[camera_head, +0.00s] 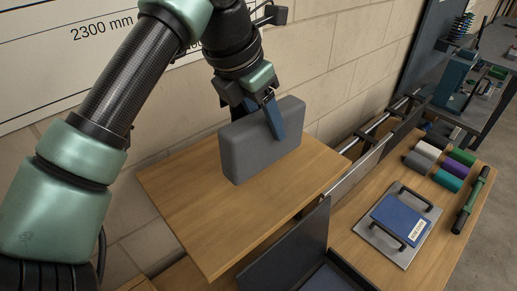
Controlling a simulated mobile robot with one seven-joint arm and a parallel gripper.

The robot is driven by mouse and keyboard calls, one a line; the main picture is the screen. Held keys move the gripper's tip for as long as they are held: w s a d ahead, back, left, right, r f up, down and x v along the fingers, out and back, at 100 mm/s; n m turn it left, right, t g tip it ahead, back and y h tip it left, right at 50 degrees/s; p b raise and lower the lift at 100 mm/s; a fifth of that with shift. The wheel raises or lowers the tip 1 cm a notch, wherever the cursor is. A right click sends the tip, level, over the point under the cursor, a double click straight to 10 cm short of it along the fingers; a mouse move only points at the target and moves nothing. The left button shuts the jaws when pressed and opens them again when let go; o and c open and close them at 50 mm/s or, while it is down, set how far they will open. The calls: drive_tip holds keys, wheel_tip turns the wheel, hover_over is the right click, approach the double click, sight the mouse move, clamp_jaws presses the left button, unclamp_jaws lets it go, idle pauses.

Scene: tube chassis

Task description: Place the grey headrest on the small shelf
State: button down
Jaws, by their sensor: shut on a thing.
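The grey headrest (245,150) is a padded block with rounded edges, standing on its long edge in the head camera view. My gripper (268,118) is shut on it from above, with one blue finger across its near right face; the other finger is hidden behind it. The headrest is over the small wooden shelf (190,195), near its back right part by the wall. Its lower edge looks at or just above the board; I cannot tell whether it touches.
The shelf's front and left are bare. Lower right is a wooden bench (375,270) with a metal plate carrying a blue pad (402,217), several coloured rolls (447,175) and a dark green-banded bar (472,200). A dark upright panel (290,250) stands by the shelf's front right. A block wall is behind.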

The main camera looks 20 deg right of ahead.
sight(266, 152)
drive_tip(key=shift+s+f, duration=0.35)
drive_tip(key=shift+f, duration=0.5)
drive_tip(key=f+p, duration=0.2)
drive_tip(key=f, duration=0.2)
drive_tip(key=shift+w+f, duration=0.1)
drive_tip(key=shift+w, duration=0.1)
drive_tip(key=shift+s+f, duration=0.1)
drive_tip(key=shift+f, duration=0.15)
drive_tip(key=shift+f, duration=0.2)
drive_tip(key=shift+c, duration=1.4)
unclamp_jaws()
drive_tip(key=shift+r, duration=0.1)
